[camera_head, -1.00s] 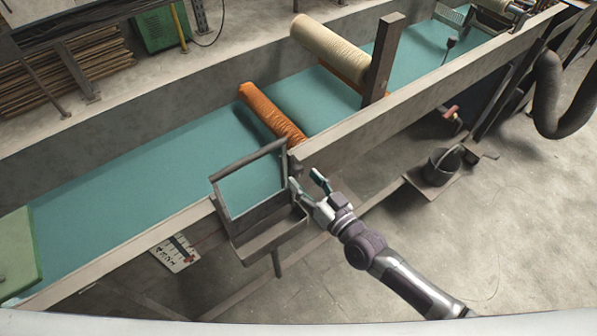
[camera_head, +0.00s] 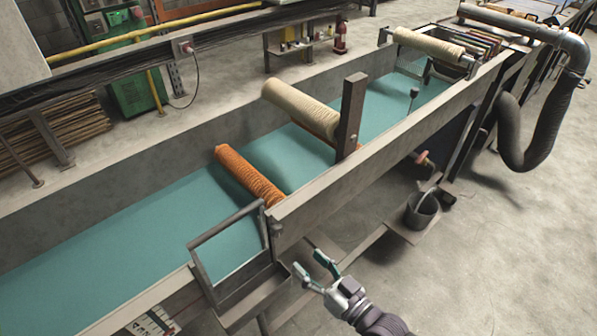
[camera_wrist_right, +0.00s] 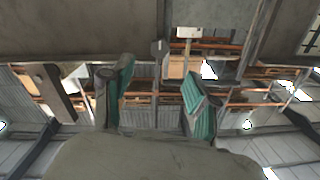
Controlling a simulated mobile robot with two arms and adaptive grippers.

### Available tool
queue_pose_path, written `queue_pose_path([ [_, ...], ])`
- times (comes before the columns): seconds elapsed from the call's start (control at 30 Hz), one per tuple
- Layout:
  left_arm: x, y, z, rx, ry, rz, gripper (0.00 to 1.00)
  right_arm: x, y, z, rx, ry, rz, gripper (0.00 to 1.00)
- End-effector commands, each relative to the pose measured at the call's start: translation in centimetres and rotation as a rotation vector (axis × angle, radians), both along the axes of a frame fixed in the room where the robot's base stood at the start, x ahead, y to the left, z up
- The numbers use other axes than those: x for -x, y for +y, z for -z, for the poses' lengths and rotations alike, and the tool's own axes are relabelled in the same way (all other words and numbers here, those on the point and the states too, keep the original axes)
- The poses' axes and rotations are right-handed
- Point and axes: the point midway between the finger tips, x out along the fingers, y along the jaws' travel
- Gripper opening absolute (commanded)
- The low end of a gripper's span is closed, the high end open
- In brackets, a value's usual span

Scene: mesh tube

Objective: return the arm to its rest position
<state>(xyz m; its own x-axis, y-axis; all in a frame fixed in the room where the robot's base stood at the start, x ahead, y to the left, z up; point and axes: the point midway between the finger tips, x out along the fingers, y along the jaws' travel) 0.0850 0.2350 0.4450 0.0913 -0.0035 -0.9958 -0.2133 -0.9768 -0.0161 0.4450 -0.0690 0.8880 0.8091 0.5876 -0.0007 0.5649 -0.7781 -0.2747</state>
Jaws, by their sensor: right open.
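My right gripper (camera_head: 312,274) is open and empty in the head view. It is at the lower middle of the picture, over the floor, just right of the metal frame and small tray on the trough's near side. Its two fingers with green pads stand well apart in the right wrist view (camera_wrist_right: 157,92), with nothing between them. My right arm comes in from the bottom edge. My left gripper is not in view.
The long trough with a teal bed (camera_head: 150,225) runs from lower left to upper right. An orange mesh tube (camera_head: 248,176) lies across it, near a cream roll (camera_head: 300,108) and an upright post. A bucket (camera_head: 421,210) sits on a low shelf. Floor at right is clear.

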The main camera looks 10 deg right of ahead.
Motion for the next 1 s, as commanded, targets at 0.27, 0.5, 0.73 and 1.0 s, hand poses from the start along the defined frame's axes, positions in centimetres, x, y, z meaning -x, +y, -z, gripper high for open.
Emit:
queue_pose_path([
  [0.27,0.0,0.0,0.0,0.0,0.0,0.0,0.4,-0.6,-1.3,3.9,0.074,0.051,0.035,0.59],
  [0.5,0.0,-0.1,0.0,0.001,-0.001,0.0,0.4,1.6,-7.7,19.3,0.351,0.315,0.149,0.59],
  [0.73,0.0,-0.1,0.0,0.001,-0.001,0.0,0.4,11.1,-13.6,32.9,0.58,0.66,0.204,0.59],
  [1.0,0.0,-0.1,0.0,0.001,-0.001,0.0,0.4,27.4,-16.5,42.2,0.756,1.062,0.18,0.59],
])
